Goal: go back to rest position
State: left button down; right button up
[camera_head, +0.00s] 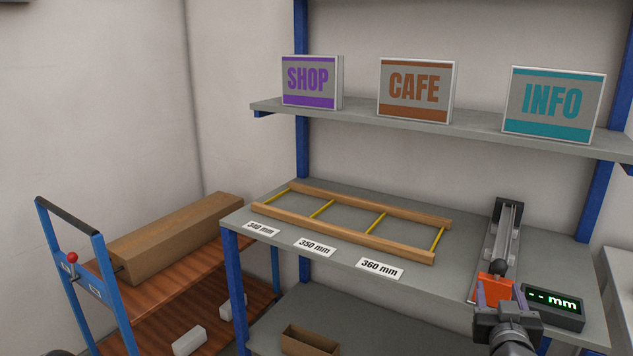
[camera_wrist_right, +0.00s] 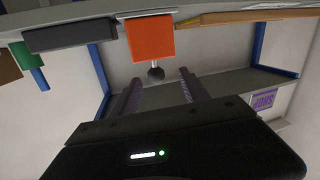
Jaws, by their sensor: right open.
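My right gripper (camera_head: 499,292) is at the lower right of the head view, in front of the workbench (camera_head: 340,215) edge by the orange block of the measuring device (camera_head: 503,238). Whether the fingers touch the knob cannot be told. My left gripper is in neither view.
A digital readout (camera_head: 553,307) showing dashes sits right of the device. A wooden frame with yellow rungs (camera_head: 352,220) lies on the bench behind several length labels. SHOP, CAFE and INFO signs (camera_head: 416,90) stand on the upper shelf. A cart (camera_head: 170,290) carries a long box (camera_head: 178,238).

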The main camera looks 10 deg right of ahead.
jog(key=s+a+f+g+y+p, duration=0.1)
jog(key=a+f+g+y, duration=0.25)
jog(key=a+f, duration=0.6)
jog(key=s+a+f+g+y+p, duration=0.1)
jog(key=s+a+f+g+y, duration=0.2)
jog(key=a+f, duration=0.7)
jog(key=s+a+f+n+g+y+p, duration=0.1)
jog(key=s+a+f+g, duration=0.3)
jog(key=s+a+f, duration=0.4)
jog(key=s+a+f+n+g+y+p, duration=0.1)
jog(key=s+a+f+g+y+p, duration=0.1)
jog(key=s+a+f, duration=0.5)
jog(key=s+f+g+y, duration=0.1)
jog(key=s+f, duration=0.3)
jog(key=s, duration=0.4)
jog(key=shift+a+f+g+y+p, duration=0.15)
jog(key=shift+a+g+y+p, duration=0.25)
jog(key=shift+g, duration=0.45)
jog(key=shift+d, duration=0.1)
